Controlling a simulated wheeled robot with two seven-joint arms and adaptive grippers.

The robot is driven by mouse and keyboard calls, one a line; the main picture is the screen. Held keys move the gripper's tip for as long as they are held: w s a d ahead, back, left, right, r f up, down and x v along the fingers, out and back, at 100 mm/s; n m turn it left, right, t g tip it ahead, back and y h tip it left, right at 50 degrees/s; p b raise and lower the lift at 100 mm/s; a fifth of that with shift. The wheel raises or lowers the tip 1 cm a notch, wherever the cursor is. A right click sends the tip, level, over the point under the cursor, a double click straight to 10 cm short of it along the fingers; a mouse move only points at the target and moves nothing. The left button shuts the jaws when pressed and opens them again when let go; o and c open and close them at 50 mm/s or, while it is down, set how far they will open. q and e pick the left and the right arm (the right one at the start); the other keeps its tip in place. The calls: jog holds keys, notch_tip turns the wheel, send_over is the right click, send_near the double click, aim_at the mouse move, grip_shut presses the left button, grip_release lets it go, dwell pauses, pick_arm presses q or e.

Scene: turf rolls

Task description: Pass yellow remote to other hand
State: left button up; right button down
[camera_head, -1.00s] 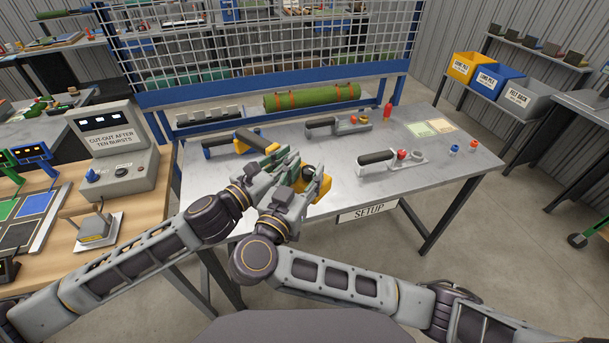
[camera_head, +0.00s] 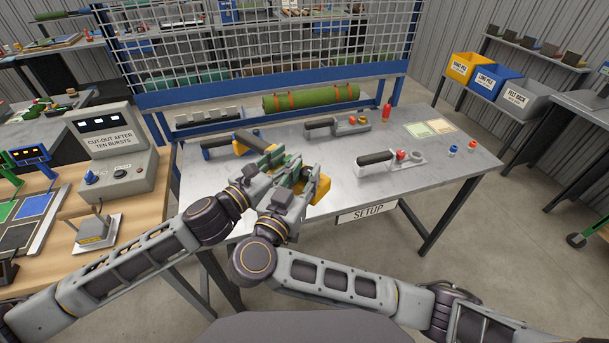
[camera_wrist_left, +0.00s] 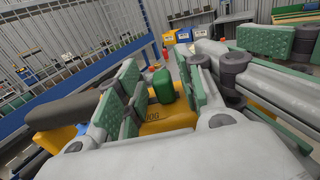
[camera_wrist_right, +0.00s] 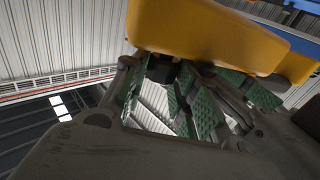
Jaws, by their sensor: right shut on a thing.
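The yellow remote (camera_head: 323,187) is held above the near side of the metal table. My right gripper (camera_head: 304,187) is shut on it. In the right wrist view its yellow body (camera_wrist_right: 205,35) fills the top, and the grip contact is partly hidden. My left gripper (camera_head: 277,163) is close beside the right one, and the two overlap in the head view. In the left wrist view the remote (camera_wrist_left: 168,122), with a green part on top, shows between the left gripper's green-padded fingers, which stand apart. Whether those pads touch it is unclear.
The metal table (camera_head: 285,198) holds a dark-handled blue and yellow tool (camera_head: 222,142) just behind my grippers. Two grey dark-handled tools (camera_head: 322,124) (camera_head: 377,158) lie to the right. A green roll (camera_head: 312,97) lies at the back. A grey control box (camera_head: 118,150) stands left.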

pick_arm(q)
jog(key=shift+s, duration=0.2)
jog(key=v, duration=1.1)
jog(key=shift+a, duration=0.25)
dwell(1.1)
jog(key=shift+a, duration=0.1)
dwell(0.5)
